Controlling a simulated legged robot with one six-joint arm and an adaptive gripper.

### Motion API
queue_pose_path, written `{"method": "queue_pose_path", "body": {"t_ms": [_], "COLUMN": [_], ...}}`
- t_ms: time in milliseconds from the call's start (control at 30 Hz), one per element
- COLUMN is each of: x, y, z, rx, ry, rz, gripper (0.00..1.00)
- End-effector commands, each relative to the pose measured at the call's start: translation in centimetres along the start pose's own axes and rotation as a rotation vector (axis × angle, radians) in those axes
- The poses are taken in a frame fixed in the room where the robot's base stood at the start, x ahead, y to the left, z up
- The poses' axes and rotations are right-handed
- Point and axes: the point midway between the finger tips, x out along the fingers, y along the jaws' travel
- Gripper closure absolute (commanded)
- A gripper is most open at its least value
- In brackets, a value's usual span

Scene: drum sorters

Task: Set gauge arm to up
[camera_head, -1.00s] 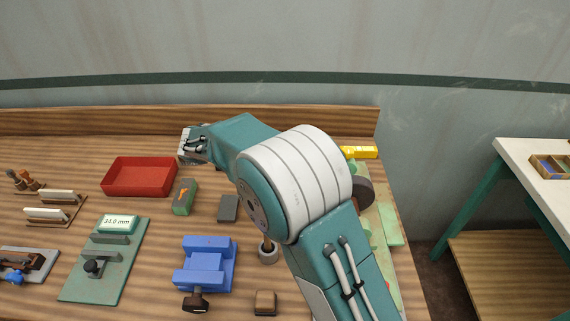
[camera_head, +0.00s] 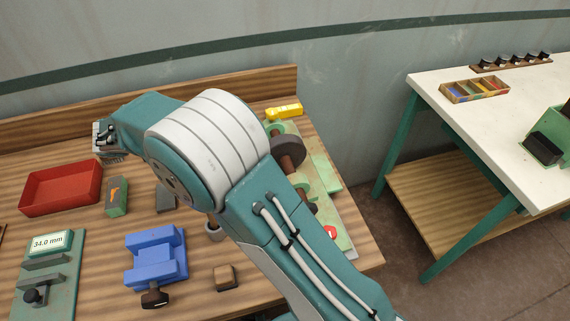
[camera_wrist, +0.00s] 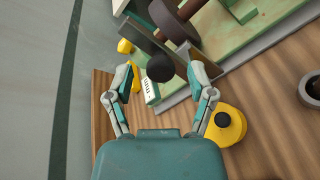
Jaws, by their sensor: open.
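A long grey bar (camera_wrist: 143,37) with a black ball knob (camera_wrist: 160,68) near its end shows in the wrist view beside the green machine base (camera_wrist: 268,38). It looks like the gauge arm, but I cannot tell its setting. My gripper (camera_wrist: 163,78) is open. Its fingers lie on either side of the knob in the picture; contact cannot be told. A white label (camera_wrist: 149,89) with dark marks sits just below the knob.
A dark wheel (camera_wrist: 174,20) on a brown shaft stands close to the knob. A yellow round thing (camera_wrist: 226,126) with a black top is near the right finger. A blue vise (camera_head: 155,260), red tray (camera_head: 62,190) and white table (camera_head: 480,125) stand farther off.

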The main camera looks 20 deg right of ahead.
Motion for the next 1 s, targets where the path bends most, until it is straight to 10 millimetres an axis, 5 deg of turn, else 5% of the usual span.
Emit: {"method": "queue_pose_path", "body": {"t_ms": [467, 1000], "x": [2.7, 8.4], "y": [2.6, 4.4], "z": [2.6, 4.3], "rx": [0.007, 0.008], "ry": [0.27, 0.667], "rz": [-0.273, -0.672], "gripper": [0.3, 0.3]}}
